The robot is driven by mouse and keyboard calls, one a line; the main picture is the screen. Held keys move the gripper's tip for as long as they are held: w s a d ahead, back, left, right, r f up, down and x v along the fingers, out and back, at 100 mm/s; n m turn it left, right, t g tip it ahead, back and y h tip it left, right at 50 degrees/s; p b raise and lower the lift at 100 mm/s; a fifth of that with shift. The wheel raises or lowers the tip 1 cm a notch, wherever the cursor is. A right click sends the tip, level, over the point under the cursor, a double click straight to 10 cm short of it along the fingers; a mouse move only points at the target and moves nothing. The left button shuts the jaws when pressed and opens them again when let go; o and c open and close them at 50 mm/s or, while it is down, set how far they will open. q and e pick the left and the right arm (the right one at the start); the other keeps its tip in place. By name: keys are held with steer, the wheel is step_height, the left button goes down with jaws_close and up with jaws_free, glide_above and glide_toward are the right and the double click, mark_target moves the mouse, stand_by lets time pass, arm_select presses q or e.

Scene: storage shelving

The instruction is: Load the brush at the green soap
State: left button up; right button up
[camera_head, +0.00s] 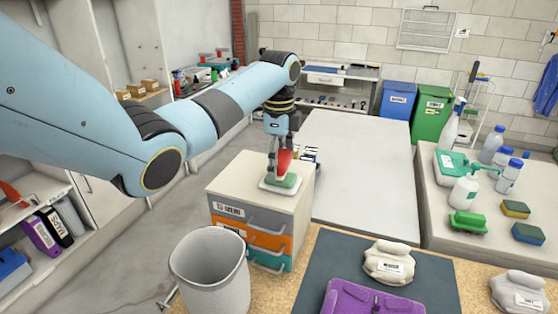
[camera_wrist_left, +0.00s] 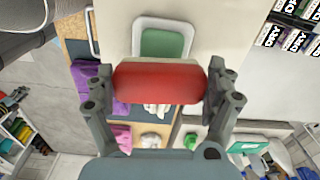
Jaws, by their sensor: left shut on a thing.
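My left gripper (camera_head: 279,150) reaches down over the drawer cabinet (camera_head: 230,192) and is shut on the red brush (camera_head: 284,163). In the left wrist view the red brush (camera_wrist_left: 160,83) lies across between the two fingers. The green soap (camera_head: 285,181) sits in a white dish (camera_head: 267,187) on the cabinet top, right under the brush. The soap (camera_wrist_left: 162,43) also shows in the left wrist view, partly hidden behind the brush. I cannot tell whether the bristles touch the soap. My right gripper is not in view.
A grey bin (camera_head: 208,268) stands in front of the cabinet. The right table holds bottles, a green scrub brush (camera_head: 467,222) and sponges. The grey table (camera_head: 362,165) behind is mostly clear.

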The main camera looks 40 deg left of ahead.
arm_select(q)
steer(key=shift+r, duration=2.6)
